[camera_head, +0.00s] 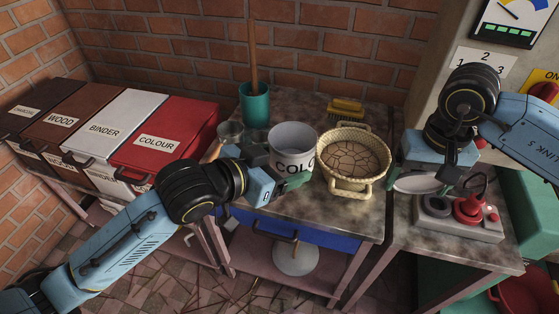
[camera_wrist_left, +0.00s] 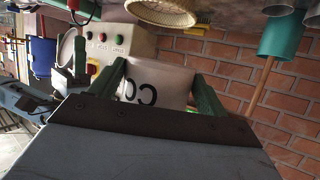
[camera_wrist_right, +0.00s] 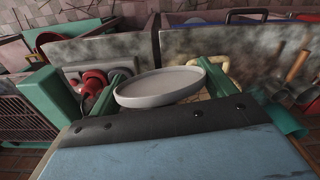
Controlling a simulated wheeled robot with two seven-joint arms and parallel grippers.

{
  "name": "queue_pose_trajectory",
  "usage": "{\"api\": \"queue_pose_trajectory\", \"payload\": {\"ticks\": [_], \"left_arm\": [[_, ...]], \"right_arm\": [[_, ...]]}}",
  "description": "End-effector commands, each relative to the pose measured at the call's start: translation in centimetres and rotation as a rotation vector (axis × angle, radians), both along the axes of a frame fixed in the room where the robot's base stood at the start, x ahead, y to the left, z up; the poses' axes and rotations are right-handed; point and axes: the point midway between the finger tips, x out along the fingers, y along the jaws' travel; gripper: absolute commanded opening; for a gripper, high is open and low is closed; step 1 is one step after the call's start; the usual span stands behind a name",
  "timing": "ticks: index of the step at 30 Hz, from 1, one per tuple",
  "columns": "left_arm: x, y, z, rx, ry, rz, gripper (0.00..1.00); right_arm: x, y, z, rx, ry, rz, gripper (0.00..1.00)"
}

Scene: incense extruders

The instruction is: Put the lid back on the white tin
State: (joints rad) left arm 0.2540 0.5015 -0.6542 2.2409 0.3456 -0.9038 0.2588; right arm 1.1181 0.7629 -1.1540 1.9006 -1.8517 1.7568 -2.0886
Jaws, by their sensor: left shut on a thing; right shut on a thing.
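The white tin (camera_head: 291,148), lettered "COLO…", stands open at the top on the middle table, left of the basket. My left gripper (camera_head: 290,184) is shut on the tin's lower side; in the left wrist view the tin (camera_wrist_left: 155,85) sits between the two green fingers. The white lid (camera_head: 418,183) is a shallow round disc, held by my right gripper (camera_head: 440,172) above the right bench, apart from the tin. In the right wrist view the lid (camera_wrist_right: 160,87) lies tilted between the green fingers.
A woven basket (camera_head: 352,187) stands between tin and lid. A teal cup (camera_head: 255,106) with a wooden stick and a yellow brush (camera_head: 345,107) are behind. A control box (camera_head: 457,226) with a red knob sits below the lid. Labelled bins (camera_head: 165,134) are at left.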

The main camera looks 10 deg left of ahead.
Motion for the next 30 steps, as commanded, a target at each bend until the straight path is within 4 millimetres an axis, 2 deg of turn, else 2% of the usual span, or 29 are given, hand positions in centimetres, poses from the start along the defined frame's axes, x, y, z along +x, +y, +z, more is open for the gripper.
{"api": "queue_pose_trajectory", "payload": {"ticks": [4,8,20,30], "left_arm": [[0.0,0.0,0.1,-0.001,-0.001,0.0,0.35],[0.0,0.0,0.1,-0.001,-0.002,0.001,0.35],[0.0,0.0,0.1,-0.001,-0.002,0.001,0.35],[0.0,0.0,0.1,-0.001,-0.002,0.001,0.35]], "right_arm": [[-0.1,0.8,0.1,0.001,-0.02,-0.079,0.59],[-0.1,2.2,0.4,-0.005,-0.059,-0.23,0.59],[-0.5,7.2,1.7,-0.088,-0.206,-0.804,0.59],[-0.8,11.2,3.6,-0.259,-0.322,-1.348,0.59]]}}
